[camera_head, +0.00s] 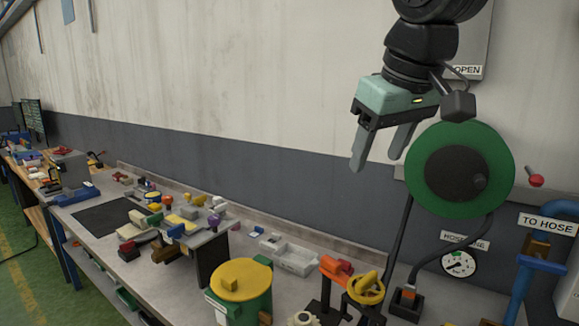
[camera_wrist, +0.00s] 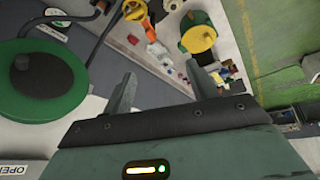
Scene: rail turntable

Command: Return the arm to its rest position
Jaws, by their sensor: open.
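My gripper (camera_head: 381,148) hangs from the arm at the upper right of the head view, in front of the pale wall. Its two grey fingers are apart with nothing between them, and they point down. The fingers also show in the wrist view (camera_wrist: 160,85), spread and empty. To the right of the fingers in the head view is a green disc with a dark hub (camera_head: 455,170). It appears at the left in the wrist view (camera_wrist: 38,80). I cannot tell how far the fingers are from it.
A long workbench (camera_head: 90,215) runs along the wall, crowded with small coloured parts. A green bin with a yellow lid (camera_head: 240,285), a yellow handwheel (camera_head: 366,287) and a blue pipe (camera_head: 540,265) stand nearer. Wall space left of my gripper is clear.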

